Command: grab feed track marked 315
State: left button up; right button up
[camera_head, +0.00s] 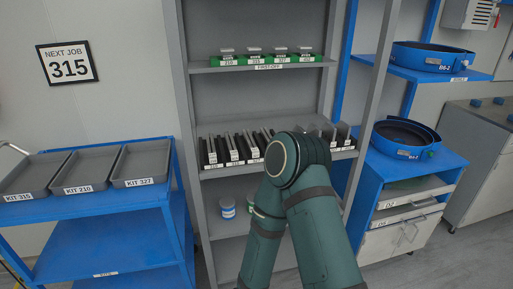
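Dark feed tracks (233,150) stand in a row on the middle shelf of the grey rack, with small white tags at their front ends. The tags are too small to read surely, so I cannot tell which track is marked 315. My teal arm rises from the bottom and bends in front of the right half of the row, hiding several tracks. More tracks with paler tops (343,131) show to the right of the arm. Neither of my grippers is in view.
A sign (68,63) reads NEXT JOB 315. A blue cart (100,205) at left holds trays for KIT 315, KIT 210 and KIT 327. Green first-off holders (268,60) sit on the upper shelf. Blue bowls (405,138) stand on blue stands at right.

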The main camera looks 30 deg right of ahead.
aim_at(233, 154)
jog(key=z, duration=0.8)
